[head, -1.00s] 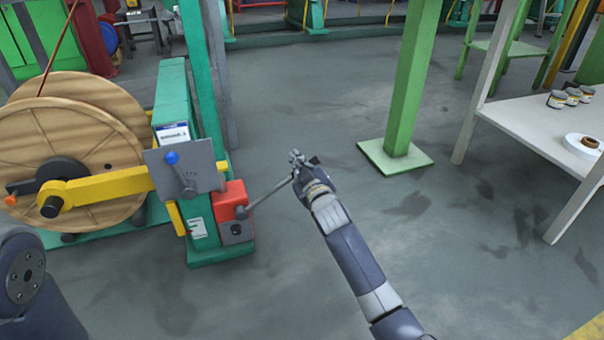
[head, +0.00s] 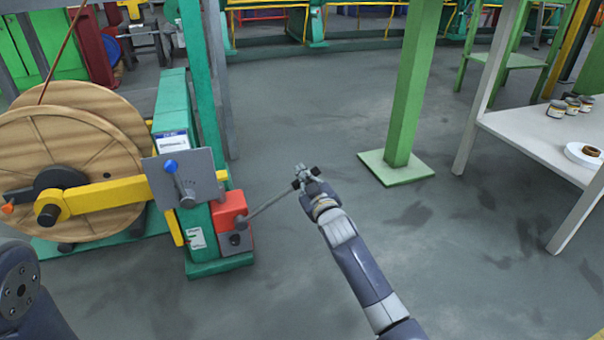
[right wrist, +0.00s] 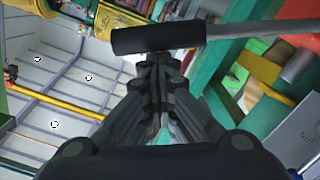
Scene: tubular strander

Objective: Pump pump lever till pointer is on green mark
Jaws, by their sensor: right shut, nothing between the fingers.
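The pump lever (head: 268,204) is a thin grey rod. It rises to the right from the red pump box (head: 230,208) on the green machine stand. Its black grip (right wrist: 158,37) crosses the top of the right wrist view, with the grey rod running off to the right. My right gripper (head: 303,176) is at the lever's outer end. Its fingers (right wrist: 160,65) are shut with nothing between them, and their tips are close to the grip; I cannot tell if they touch it. I cannot make out a pointer or green mark. My left gripper is not in view.
A grey plate with a blue-knobbed handle (head: 171,167) and a yellow arm (head: 105,196) sit left of the pump, before a wooden reel (head: 60,140). A green post (head: 408,90) and a white table (head: 535,130) stand at right. The floor between is clear.

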